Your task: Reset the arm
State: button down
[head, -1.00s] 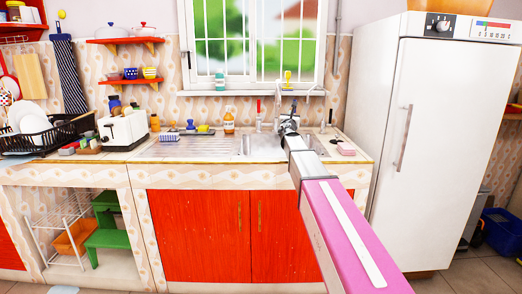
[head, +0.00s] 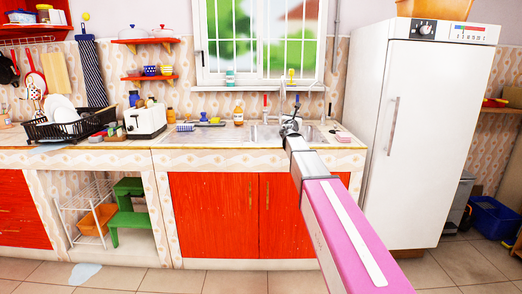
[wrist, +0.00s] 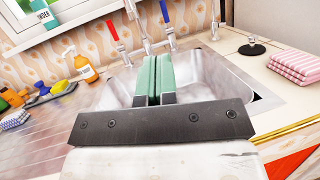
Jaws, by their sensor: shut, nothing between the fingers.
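My arm (head: 340,235) reaches forward from the lower right of the head view toward the sink. My gripper (head: 291,122) is at its far end, small in this view, in front of the sink's edge. In the wrist view my gripper (wrist: 158,78) shows its two green finger pads pressed together, with nothing between them. Behind the fingers is the metal sink basin (wrist: 205,78), which also shows in the head view (head: 268,133). The fingertips overlap the basin in the picture; I cannot tell their exact height over it.
A tap (wrist: 150,32) with red and blue handles stands behind the sink. A soap bottle (wrist: 86,69) is to its left and a folded pink striped cloth (wrist: 296,64) to its right. A white fridge (head: 425,140) stands right of the counter. Tiled floor (head: 140,280) is open in front.

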jog(key=s+d+f+m+g+h, duration=0.1)
jog(key=s+d+f+m+g, duration=0.3)
jog(key=s+f+m, duration=0.45)
jog(key=s+d+f+m+g+h, duration=0.1)
jog(key=s+d+f+m+g, duration=0.35)
jog(key=f, duration=0.65)
jog(key=s+d+f+m+g+h, duration=0.2)
jog(key=s+f+m+g, duration=0.1)
jog(key=s+f+m, duration=0.5)
jog(key=s+a+f+m+g+y, duration=0.3)
jog(key=s+f, duration=0.6)
jog(key=s, duration=0.3)
jog(key=s+a+f+m+g+y, duration=0.4)
jog(key=s+f+m, duration=0.4)
jog(key=s, duration=0.4)
jog(key=shift+a+f+g+y, duration=0.2)
jog(key=shift+f+g+y, duration=0.5)
jog(key=shift+g+y, duration=0.25)
